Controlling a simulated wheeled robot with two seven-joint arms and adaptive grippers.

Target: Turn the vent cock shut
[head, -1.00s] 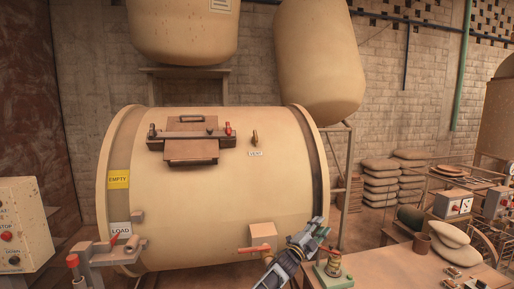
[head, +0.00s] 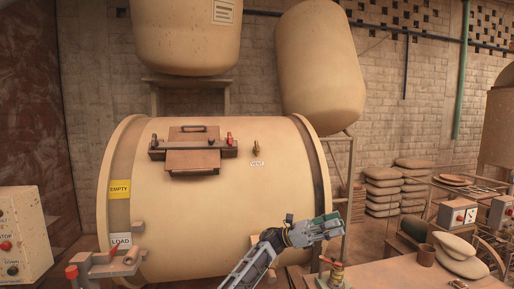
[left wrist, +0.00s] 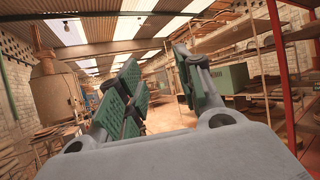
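The vent cock (head: 256,147) is a small brass-coloured fitting on the upper front of the big cream drum (head: 210,225). Its lever looks roughly upright, but it is too small to tell its exact setting. A white VENT label (head: 257,164) sits just below it. My left gripper (head: 334,224) is below and to the right of the cock, well apart from it, in front of the drum's right rim. In the left wrist view its green-padded fingers (left wrist: 164,88) stand apart with nothing between them. My right gripper is not in view.
A hatch with a clamp bar and red knob (head: 193,148) is left of the cock. A red-handled lever (head: 105,262) is at lower left. A bench (head: 400,272) with a small green-based device (head: 332,275) is at lower right. The drum's upper front is unobstructed.

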